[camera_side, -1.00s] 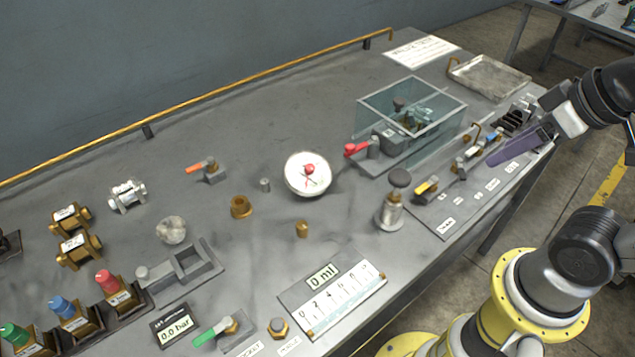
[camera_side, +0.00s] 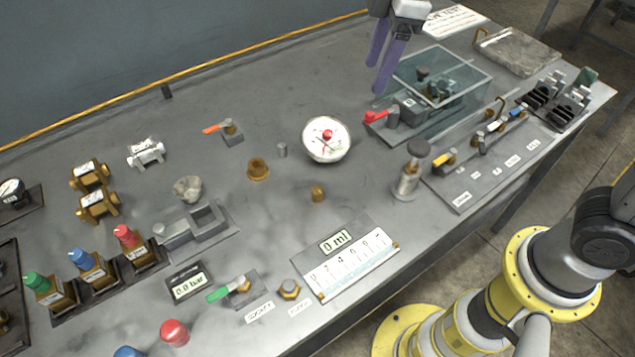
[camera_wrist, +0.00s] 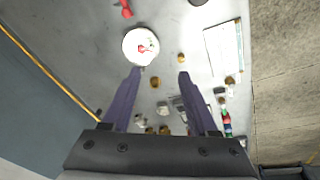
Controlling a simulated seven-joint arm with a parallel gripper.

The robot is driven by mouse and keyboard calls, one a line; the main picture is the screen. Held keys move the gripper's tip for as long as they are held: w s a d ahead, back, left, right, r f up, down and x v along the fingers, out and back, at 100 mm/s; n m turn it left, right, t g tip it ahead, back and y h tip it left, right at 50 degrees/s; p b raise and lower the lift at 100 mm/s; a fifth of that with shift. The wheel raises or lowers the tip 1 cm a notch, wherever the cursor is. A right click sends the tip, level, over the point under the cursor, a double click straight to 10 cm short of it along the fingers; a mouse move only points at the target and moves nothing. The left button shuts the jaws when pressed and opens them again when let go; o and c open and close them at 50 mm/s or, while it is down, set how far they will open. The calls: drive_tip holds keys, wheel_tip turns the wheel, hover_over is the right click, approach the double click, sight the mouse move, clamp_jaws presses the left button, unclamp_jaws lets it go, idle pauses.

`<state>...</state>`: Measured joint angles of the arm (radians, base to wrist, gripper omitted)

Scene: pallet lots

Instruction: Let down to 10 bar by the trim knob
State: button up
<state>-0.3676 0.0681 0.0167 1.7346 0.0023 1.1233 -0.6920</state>
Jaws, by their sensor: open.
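My gripper (camera_side: 377,78) is open and empty, held above the bench beside the clear box. In the wrist view its purple fingers (camera_wrist: 159,72) point down over the bench, spread apart. A digital readout (camera_side: 187,286) shows 0.0 bar at the front left. A round white dial (camera_side: 318,150) with a red centre stands mid-bench; it also shows in the wrist view (camera_wrist: 131,47). I cannot tell for certain which part is the trim knob.
A clear box (camera_side: 470,75) with a red-handled valve (camera_side: 378,117) stands right of the dial. An orange-handled valve (camera_side: 230,132), brass fittings (camera_side: 97,204) and coloured-cap fittings (camera_side: 93,266) stand left. A 0 ml scale board (camera_side: 350,275) lies at the front. A yellow rail runs along the back.

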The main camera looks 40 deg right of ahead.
drive_tip(key=w+a+f+n+g, duration=0.1)
drive_tip(key=w+a+f, duration=0.1)
drive_tip(key=a+f, duration=0.35)
drive_tip(key=n+g, duration=0.1)
approach(317, 190)
drive_tip(key=shift+h, duration=0.4)
drive_tip(key=f, duration=0.8)
drive_tip(key=shift+a+f, duration=0.3)
drive_tip(key=shift+f, duration=0.05)
clamp_jaws()
